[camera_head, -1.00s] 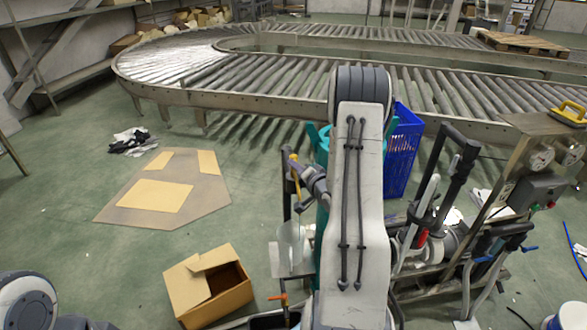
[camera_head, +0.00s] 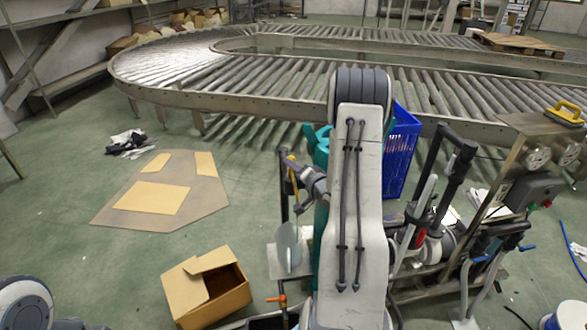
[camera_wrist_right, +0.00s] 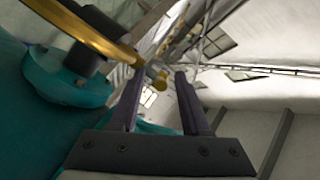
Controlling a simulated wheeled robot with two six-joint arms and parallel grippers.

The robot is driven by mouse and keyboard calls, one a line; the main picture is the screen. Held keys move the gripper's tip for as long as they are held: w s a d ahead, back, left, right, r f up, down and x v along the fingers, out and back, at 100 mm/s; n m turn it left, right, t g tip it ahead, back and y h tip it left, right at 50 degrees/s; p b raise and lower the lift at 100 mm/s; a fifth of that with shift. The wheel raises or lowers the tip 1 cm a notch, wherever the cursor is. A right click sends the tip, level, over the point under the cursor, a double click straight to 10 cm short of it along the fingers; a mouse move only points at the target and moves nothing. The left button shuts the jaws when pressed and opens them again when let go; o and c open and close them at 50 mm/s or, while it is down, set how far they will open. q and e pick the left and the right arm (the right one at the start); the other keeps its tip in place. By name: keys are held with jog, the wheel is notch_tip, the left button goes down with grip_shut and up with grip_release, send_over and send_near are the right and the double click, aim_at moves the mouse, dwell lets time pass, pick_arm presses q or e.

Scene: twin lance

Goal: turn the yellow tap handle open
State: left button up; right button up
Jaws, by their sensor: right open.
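The yellow tap handle (camera_head: 293,178) shows as a thin yellow bar beside the teal body (camera_head: 321,155) in the head view, partly hidden by my right arm. In the right wrist view the yellow handle (camera_wrist_right: 88,30) runs from the upper left toward the fingers, above a dark hub and a teal flange (camera_wrist_right: 65,82). My right gripper (camera_head: 298,168) is close beside the handle. In the wrist view its two dark fingers (camera_wrist_right: 159,72) are apart, with the bar's end near the left fingertip; contact cannot be told. My left gripper is out of view.
An open cardboard box (camera_head: 207,288) stands on the floor at lower left. A blue crate (camera_head: 402,150) stands behind my right arm. A roller conveyor (camera_head: 250,95) spans the back. A panel with gauges (camera_head: 538,160) and pipework stand at right.

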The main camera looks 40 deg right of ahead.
jog(key=v, duration=1)
jog(key=shift+s+b, duration=0.15)
jog(key=shift+b, duration=0.25)
